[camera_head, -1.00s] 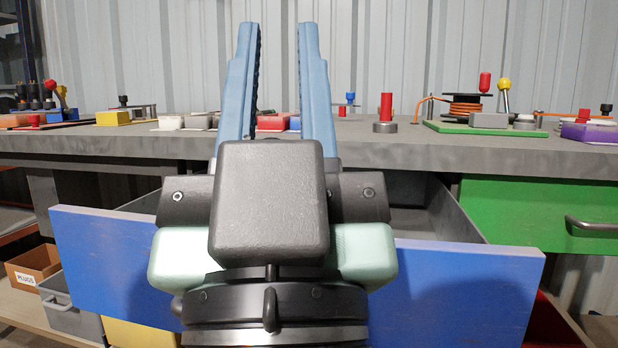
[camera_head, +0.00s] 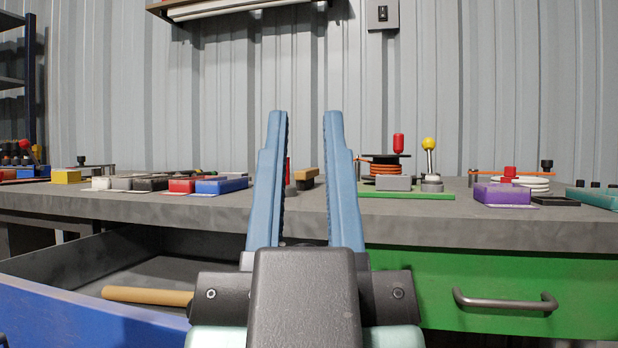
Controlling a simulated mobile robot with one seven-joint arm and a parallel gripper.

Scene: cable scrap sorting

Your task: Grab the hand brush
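My gripper (camera_head: 303,115) is open and empty, its two blue fingers pointing up in front of the bench. A tan rod-like handle (camera_head: 147,296) lies in the open blue-fronted drawer (camera_head: 60,312), left of my gripper; its right end is hidden behind my gripper's body. A small block with a tan top and dark underside (camera_head: 306,178) sits on the bench (camera_head: 420,228), seen between my fingers and partly covered by the right one. I cannot tell for sure which of these is the hand brush.
A closed green drawer (camera_head: 500,285) with a grey handle is at right. The bench holds a blue block (camera_head: 222,185), a purple block (camera_head: 502,193), a cable spool (camera_head: 384,162) on a green board and other small parts.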

